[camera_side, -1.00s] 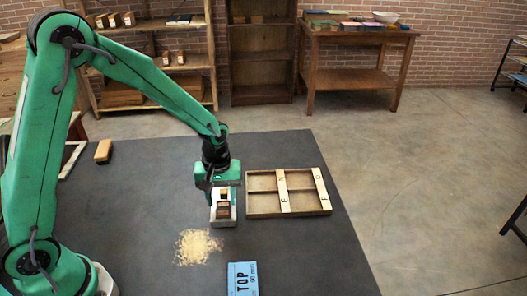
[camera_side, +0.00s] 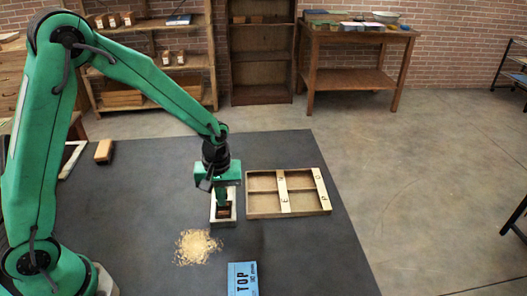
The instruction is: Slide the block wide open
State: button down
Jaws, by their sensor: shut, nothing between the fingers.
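The block (camera_side: 223,221) is a small pale piece on the dark table, left of the wooden tray. Its top shows a dark opening with something brown inside, and a pale rim around it. My gripper (camera_side: 221,204) points straight down over the block, with its green fingers together and empty. The fingertips overlap the dark opening in this view; I cannot tell whether they touch the block. The gripper hides the block's far part.
A divided wooden tray (camera_side: 264,212) with lettered strips lies close on the right. A pile of shavings (camera_side: 197,246) and a blue box marked TOP (camera_side: 243,279) lie nearer the camera. A brown block (camera_side: 103,151) lies far left. The table's right part is clear.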

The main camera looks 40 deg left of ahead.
jog(key=shift+s+d, duration=0.1)
jog(key=shift+s+d, duration=3.5)
jog(key=shift+s, duration=0.1)
jog(key=c, duration=1.2)
grip_release()
jog(key=shift+c, duration=0.2)
jog(key=shift+r, duration=0.1)
notch_tip(320, 180, up, 7)
